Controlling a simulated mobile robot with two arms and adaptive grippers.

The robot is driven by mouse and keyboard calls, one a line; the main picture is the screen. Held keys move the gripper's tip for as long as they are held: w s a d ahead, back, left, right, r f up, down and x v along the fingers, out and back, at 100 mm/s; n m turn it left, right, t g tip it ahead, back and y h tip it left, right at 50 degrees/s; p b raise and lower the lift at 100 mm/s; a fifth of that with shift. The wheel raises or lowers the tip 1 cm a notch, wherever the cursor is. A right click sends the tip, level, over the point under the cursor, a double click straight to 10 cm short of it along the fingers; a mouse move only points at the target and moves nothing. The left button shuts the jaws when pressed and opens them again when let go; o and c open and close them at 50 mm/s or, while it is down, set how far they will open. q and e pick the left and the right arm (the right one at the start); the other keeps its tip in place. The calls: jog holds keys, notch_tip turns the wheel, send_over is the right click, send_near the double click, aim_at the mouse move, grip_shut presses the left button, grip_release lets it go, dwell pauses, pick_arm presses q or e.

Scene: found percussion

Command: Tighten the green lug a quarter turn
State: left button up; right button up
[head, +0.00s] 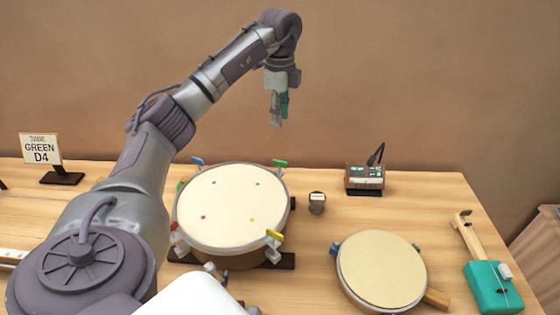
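A large round drum (235,205) with a cream head stands on the table, with blue, green, red and yellow dots on the head. The green lug (280,163) sticks out at its far right rim, beside the green dot. A blue lug (197,160) is at the far left and a yellow lug (273,234) at the near right. My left gripper (277,120) points down, high above and behind the green lug, apart from it. Its fingers are seen edge-on and look close together; nothing held is visible. My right gripper is not visible.
A sign (41,149) reading "GREEN D4" stands at the back left. A small dark cylinder (317,203) and a tuner-like box (365,177) stand right of the drum. A smaller drum (382,270) and a teal stringed instrument (490,287) are farther right. My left arm hides the table's left part.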

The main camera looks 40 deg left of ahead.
aim_at(280, 161)
pick_arm(q)
notch_tip(280, 161, down, 15)
jog(key=shift+r+p, duration=0.2)
jog(key=shift+p, duration=0.5)
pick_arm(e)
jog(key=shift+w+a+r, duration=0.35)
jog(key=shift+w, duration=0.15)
pick_arm(q)
grip_shut()
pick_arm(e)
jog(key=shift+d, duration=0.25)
